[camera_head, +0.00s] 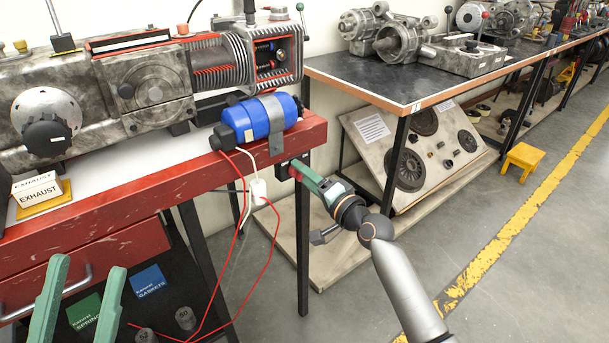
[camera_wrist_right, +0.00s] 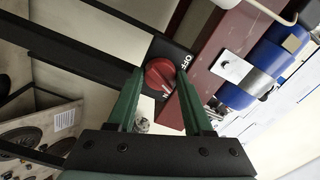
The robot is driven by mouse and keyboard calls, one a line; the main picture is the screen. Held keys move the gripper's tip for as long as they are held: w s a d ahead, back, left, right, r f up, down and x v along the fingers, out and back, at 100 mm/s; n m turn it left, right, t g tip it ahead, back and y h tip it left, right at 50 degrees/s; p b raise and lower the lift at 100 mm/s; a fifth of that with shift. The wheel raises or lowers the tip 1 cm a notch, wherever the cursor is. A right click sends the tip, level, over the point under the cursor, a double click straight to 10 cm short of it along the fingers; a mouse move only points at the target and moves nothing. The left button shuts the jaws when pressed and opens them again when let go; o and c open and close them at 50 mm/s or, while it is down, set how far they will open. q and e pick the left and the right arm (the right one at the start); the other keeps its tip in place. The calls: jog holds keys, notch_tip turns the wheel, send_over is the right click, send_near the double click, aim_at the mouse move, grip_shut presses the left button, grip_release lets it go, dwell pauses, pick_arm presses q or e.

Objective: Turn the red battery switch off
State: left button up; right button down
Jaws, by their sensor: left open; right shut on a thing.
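The red battery switch (camera_wrist_right: 160,74) is a round knob on a black plate. In the right wrist view the plate shows OFF (camera_wrist_right: 184,62) beside the knob and a partly hidden label ending in N below it. My right gripper (camera_wrist_right: 158,80) is shut on the knob, one green finger on each side. In the head view the switch (camera_head: 293,172) sits below the red bench's right corner, with my right gripper (camera_head: 299,173) at it. I cannot tell exactly where the knob points. My left gripper (camera_head: 90,264) is open and empty at the lower left.
A blue cylinder (camera_head: 257,120) is strapped to the red bench (camera_head: 180,195) above the switch. Red and white wires (camera_head: 240,190) hang left of the switch. A black bench leg (camera_head: 303,260) stands below it. Open floor (camera_head: 505,270) lies to the right.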

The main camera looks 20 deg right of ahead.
pick_arm(q)
jog(key=shift+w+a+r+n+y+p, duration=0.15)
jog(key=shift+w+r+n+y+p, duration=0.2)
jog(key=shift+y+p, duration=0.4)
jog(key=shift+w+a+r+n+y+p, duration=0.1)
jog(key=shift+w+n+y+p, duration=0.3)
jog(key=shift+p, duration=0.6)
jog(key=shift+w+a+r+n+y+p, duration=0.15)
jog(key=shift+w+r+n+y+p, duration=0.1)
jog(key=shift+w+y+p, duration=0.5)
pick_arm(e)
jog(key=shift+n, duration=7)
pick_arm(q)
jog(key=shift+s, duration=0.2)
pick_arm(e)
jog(key=shift+c, duration=1.5)
grip_release()
